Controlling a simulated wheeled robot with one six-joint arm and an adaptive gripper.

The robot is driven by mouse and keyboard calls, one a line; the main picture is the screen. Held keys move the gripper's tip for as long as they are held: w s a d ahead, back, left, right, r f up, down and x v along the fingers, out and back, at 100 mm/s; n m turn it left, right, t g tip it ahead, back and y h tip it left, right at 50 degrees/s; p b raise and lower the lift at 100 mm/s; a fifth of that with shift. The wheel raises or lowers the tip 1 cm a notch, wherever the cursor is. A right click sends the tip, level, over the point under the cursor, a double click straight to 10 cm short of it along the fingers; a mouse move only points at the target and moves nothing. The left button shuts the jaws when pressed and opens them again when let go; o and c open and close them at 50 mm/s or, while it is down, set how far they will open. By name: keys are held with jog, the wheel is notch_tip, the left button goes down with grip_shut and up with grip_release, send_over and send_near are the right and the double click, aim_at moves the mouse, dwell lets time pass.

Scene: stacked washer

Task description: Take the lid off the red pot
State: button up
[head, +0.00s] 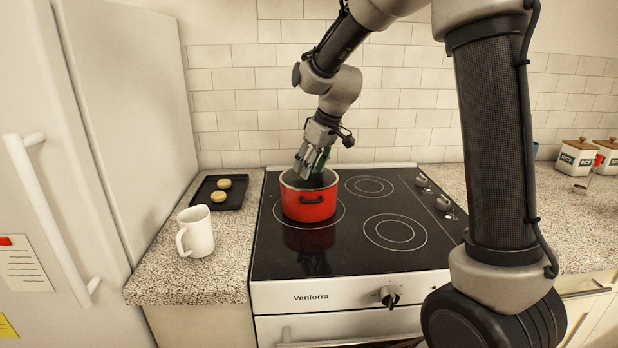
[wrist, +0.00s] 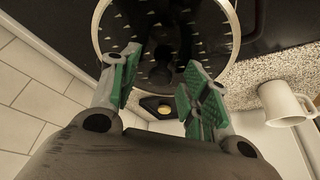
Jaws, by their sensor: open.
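In the wrist view this top, which looks like a lid (wrist: 215,30), is a dark disc with pale flecks inside a pale ring. My gripper (head: 312,170) points down at the top of the pot. In the wrist view its green-padded fingers (wrist: 160,62) are open and spread over the disc. A dark shape lies between them; I cannot tell whether it is a knob or whether the fingers touch it.
A white mug (head: 197,232) and a black tray (head: 232,205) with two round biscuits are on the counter left of the stove (head: 330,258). The fridge (head: 50,180) stands further left. White canisters (head: 577,158) are at the right. The other burners are clear.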

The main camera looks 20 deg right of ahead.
grip_shut()
jog(key=shift+r, duration=0.15)
